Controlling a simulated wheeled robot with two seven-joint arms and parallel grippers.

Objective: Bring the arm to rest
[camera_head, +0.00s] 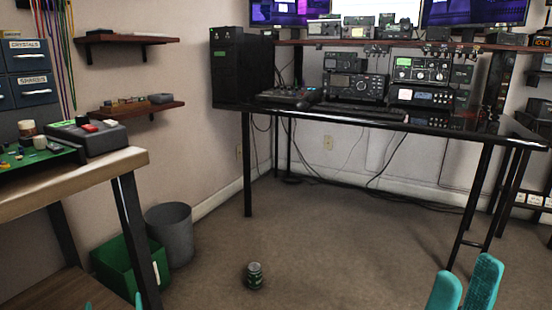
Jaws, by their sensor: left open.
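The rest of both arms is out of view. Radios with tuner knobs (422,70) stand on the black desk (390,122) at the back, far from both grippers.
A wooden bench (75,183) with a grey-and-red device (90,137) stands at the left. A green bin (124,262), a grey bin (170,235) and a green can (254,275) are on the floor. The carpet in the middle is otherwise clear.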

